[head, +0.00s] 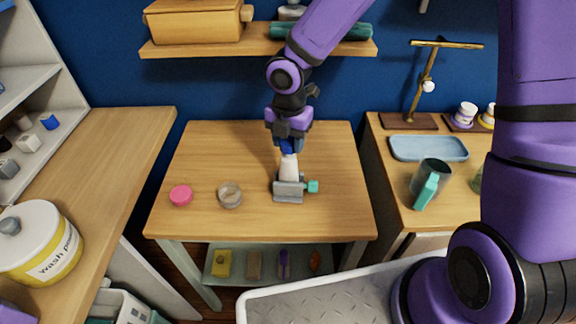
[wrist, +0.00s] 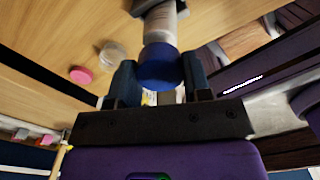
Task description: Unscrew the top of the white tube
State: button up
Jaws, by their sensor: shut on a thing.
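The white tube (head: 289,167) stands upright in a small grey vise (head: 289,192) with a teal handle, on the wooden table. It also shows in the wrist view (wrist: 160,28), where its blue top (wrist: 160,66) sits between my fingers. My gripper (head: 289,146) reaches down from above and is shut on the blue top. In the wrist view, the two dark fingers of my gripper (wrist: 159,85) are on either side of the top. The top is still against the tube; I cannot tell how tightly it is threaded.
A pink puck-shaped item (head: 181,195) and a round clear jar (head: 230,195) lie left of the vise. A shelf (head: 258,46) hangs behind. The table's front right is clear.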

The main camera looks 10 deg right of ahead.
jog(key=shift+r, duration=2.2)
jog(key=shift+w, duration=0.1)
